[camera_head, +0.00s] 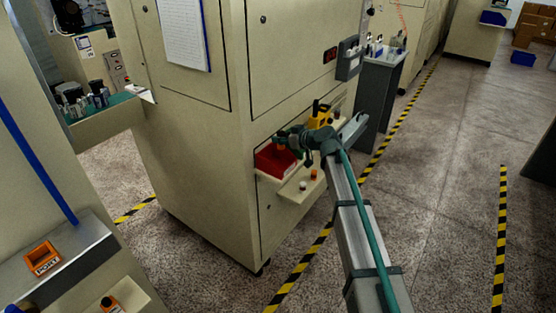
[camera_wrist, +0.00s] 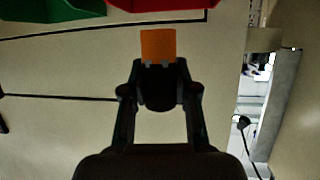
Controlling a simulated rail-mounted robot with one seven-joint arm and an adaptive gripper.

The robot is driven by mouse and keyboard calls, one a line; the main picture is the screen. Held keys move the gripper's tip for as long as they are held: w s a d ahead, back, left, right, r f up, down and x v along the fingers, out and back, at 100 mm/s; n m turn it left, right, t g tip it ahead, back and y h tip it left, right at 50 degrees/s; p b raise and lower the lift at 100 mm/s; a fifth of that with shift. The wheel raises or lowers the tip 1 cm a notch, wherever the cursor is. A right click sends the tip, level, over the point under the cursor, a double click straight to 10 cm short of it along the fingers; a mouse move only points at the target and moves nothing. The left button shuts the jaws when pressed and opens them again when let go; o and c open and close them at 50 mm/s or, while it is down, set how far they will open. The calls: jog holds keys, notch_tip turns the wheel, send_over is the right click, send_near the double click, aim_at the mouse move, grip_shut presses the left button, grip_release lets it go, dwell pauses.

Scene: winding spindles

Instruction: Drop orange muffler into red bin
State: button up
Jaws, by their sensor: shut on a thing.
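The orange muffler (camera_wrist: 158,44) is a small block at the tip of my gripper (camera_wrist: 158,66) in the wrist view. My gripper is shut on it. The red bin (camera_wrist: 165,4) shows at the top edge of the wrist view, just beyond the muffler, and most of it is out of frame.
A green bin (camera_wrist: 50,9) is beside the red one. A yellow object (camera_head: 319,116) stands behind my wrist. The beige machine (camera_head: 190,130) walls off the left.

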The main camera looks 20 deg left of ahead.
aim_at(281, 149)
jog(key=shift+f+b, duration=0.3)
jog(key=shift+f, duration=2.35)
jog(key=o, duration=1.1)
jog(key=shift+d, duration=0.1)
jog(key=v, duration=1.2)
jog(key=shift+r, duration=0.15)
